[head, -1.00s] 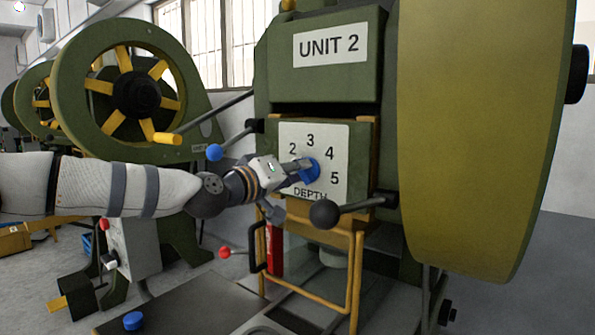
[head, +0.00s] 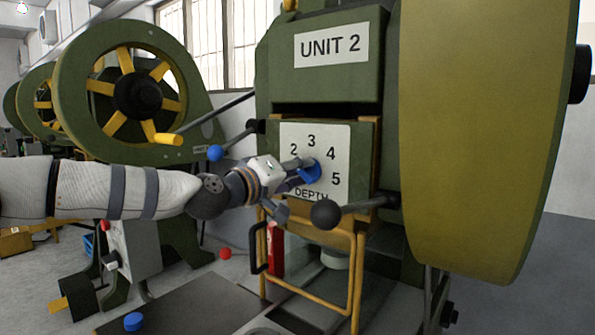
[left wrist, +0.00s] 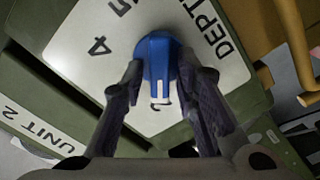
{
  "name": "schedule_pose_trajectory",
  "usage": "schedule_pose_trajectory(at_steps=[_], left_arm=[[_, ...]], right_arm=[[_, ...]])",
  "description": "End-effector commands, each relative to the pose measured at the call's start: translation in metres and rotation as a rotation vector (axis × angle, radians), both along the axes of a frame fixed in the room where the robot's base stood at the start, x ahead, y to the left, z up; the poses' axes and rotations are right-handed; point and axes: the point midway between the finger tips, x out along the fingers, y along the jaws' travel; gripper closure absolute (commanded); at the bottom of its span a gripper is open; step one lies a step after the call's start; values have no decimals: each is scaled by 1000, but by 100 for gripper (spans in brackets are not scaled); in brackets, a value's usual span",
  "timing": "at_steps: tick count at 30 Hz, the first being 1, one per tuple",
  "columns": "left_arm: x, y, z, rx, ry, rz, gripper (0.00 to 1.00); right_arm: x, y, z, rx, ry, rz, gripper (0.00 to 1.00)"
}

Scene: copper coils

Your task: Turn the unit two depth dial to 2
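The unit two depth dial is a blue knob (head: 311,174) on a white plate (head: 342,150) with black numbers, below the "UNIT 2" sign (head: 331,45). In the head view 2, 3, 4 and 5 show; my left gripper (head: 302,171) covers the plate's lower left. In the left wrist view the blue knob (left wrist: 157,62) sits between the fingertips of my left gripper (left wrist: 160,72), which press its two sides. White pointer lines on the knob point down in that view, toward a dark figure too cut off to read surely. My right gripper is not in view.
A black ball-ended lever (head: 326,213) sticks out just below the plate. A blue-ended lever (head: 216,152) is left of it. A yellow frame (head: 310,300) hangs below. A big flywheel cover (head: 480,130) stands to the right.

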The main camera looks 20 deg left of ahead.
Motion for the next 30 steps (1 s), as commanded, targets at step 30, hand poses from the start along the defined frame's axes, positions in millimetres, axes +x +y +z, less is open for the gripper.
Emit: schedule_pose_trajectory(at_steps=[30], left_arm=[[-113, 41, 0, 0, 0, 0, 65]], right_arm=[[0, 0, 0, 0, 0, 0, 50]])
